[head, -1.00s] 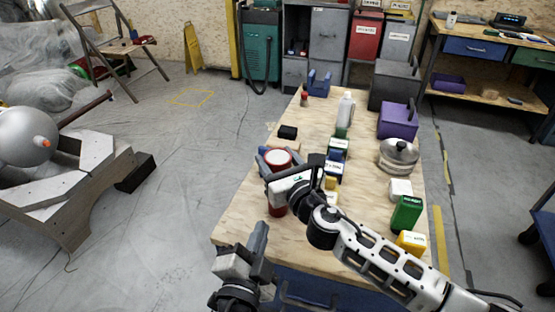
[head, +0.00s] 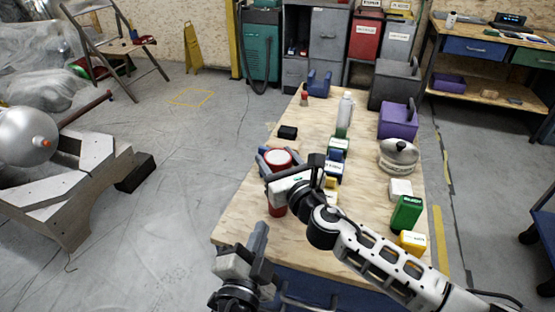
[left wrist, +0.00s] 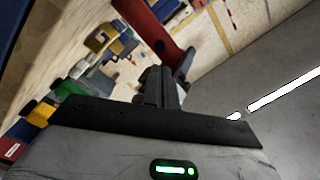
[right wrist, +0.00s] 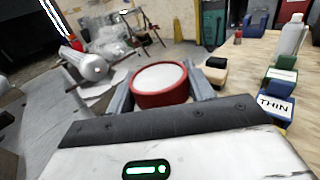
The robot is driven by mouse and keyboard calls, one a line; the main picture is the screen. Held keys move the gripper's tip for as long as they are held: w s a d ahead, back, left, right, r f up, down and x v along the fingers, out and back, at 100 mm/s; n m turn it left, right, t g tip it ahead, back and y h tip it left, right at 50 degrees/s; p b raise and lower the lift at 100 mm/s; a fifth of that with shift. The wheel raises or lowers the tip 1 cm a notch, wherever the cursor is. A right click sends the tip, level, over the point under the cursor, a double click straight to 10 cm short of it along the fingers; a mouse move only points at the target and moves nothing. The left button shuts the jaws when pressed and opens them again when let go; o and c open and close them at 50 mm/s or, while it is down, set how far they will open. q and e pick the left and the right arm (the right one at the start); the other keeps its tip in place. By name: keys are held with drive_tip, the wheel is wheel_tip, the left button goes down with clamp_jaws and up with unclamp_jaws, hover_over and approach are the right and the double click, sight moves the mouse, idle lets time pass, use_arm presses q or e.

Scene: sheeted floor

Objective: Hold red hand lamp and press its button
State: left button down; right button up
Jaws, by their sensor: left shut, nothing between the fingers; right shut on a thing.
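My right gripper (head: 270,160) is shut around the lamp's upper part. In the right wrist view the lamp's red rim and white top (right wrist: 160,84) sit between the two grey fingers. My left gripper (head: 258,238) is shut and empty, low in front of the table's near left corner and apart from the lamp. In the left wrist view the lamp's red body (left wrist: 150,28) shows beyond the fingers.
The wooden table (head: 252,205) holds a black block (head: 287,132), a white bottle (head: 345,108), a purple box (head: 397,120), a metal pot (head: 398,158), a green container (head: 406,213) and a yellow box (head: 412,242).

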idle(0.4)
use_arm(q)
wheel_tip(320, 180, down, 6)
drive_tip(key=d+n+g+h, duration=0.1)
drive_tip(key=n+g+h, duration=0.4)
drive_tip(key=g+h, duration=0.1)
wheel_tip(320, 180, up, 6)
drive_tip(key=a+n+g+h, duration=0.2)
drive_tip(key=n+h, duration=0.4)
drive_tip(key=w+d, duration=0.1)
drive_tip(key=w, duration=0.7)
drive_tip(key=shift+w+d, duration=0.15)
drive_tip(key=shift+d, duration=0.2)
drive_tip(key=shift+w, duration=0.1)
idle(0.9)
